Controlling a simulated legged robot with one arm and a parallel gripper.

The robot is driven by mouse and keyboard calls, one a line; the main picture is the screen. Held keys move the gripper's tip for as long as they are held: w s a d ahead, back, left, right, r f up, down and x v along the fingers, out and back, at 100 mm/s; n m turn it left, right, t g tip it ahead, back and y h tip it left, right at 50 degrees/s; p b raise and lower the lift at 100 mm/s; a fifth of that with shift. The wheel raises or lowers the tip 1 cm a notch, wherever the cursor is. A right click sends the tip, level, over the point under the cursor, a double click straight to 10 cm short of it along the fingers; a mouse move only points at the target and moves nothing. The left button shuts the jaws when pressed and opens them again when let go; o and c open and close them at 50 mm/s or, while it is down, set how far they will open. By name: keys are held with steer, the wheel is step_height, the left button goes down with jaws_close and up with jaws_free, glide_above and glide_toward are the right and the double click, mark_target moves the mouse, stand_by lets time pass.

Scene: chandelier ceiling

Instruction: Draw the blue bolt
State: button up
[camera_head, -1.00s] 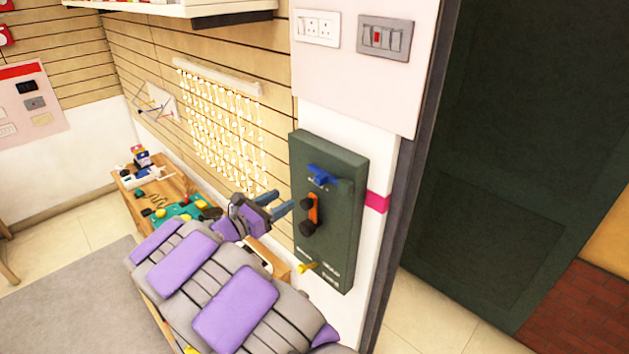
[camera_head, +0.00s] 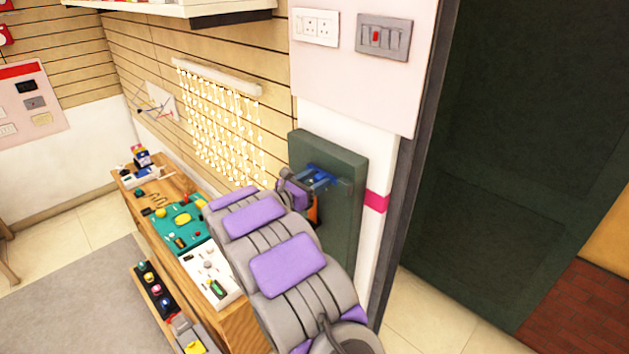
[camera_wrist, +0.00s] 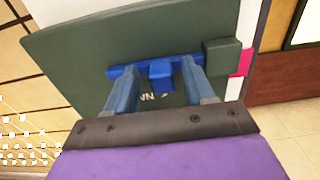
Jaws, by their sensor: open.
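The blue bolt (camera_head: 314,169) is mounted on a dark green panel (camera_head: 346,147) fixed to the wall. In the wrist view the blue bolt (camera_wrist: 161,76) is a horizontal bar with a short handle standing out from its middle. A green block (camera_wrist: 222,57) sits at its right end. My gripper (camera_head: 331,181) is in front of the bolt. In the wrist view my gripper's fingers (camera_wrist: 158,85) are apart, one on each side of the handle, with gaps visible between them and the handle. Whether the fingertips touch the bar cannot be told.
An orange latch (camera_head: 312,212) below the bolt is partly hidden by my arm. A wooden bench (camera_head: 158,215) with several boards and small items stands to the left. A dark door (camera_head: 520,150) is at the right. Grey floor lies at lower left.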

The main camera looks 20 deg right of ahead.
steer(key=shift+c, duration=0.2)
jaws_close()
stand_by(0.4)
